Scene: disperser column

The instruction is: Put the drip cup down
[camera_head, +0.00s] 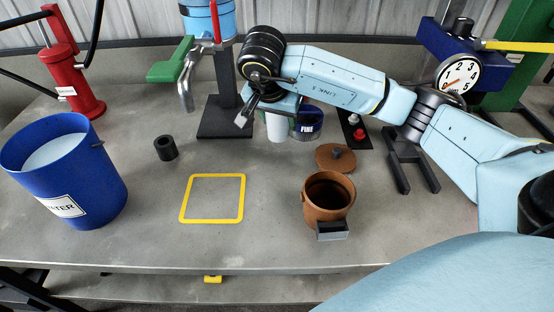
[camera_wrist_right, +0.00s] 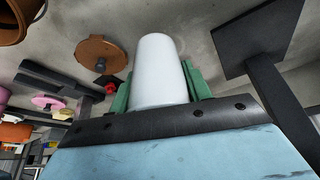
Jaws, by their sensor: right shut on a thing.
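The drip cup is a plain white cup (camera_head: 277,127), partly hidden under my right gripper (camera_head: 268,108) in the head view. My right gripper is shut on it, and in the wrist view the white cup (camera_wrist_right: 158,70) sits between two green finger pads. It is behind and to the right of the yellow square outline (camera_head: 212,176) on the bench. I cannot tell whether the cup's base touches the bench. My left gripper is not in view.
A brown pot (camera_head: 328,196), its lid (camera_head: 335,158), a dark ring (camera_head: 165,148) and a blue water bucket (camera_head: 100,185) stand on the bench (camera_head: 130,235). A blue-banded "FINE" container (camera_head: 310,124) is close beside the cup. The yellow square is empty.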

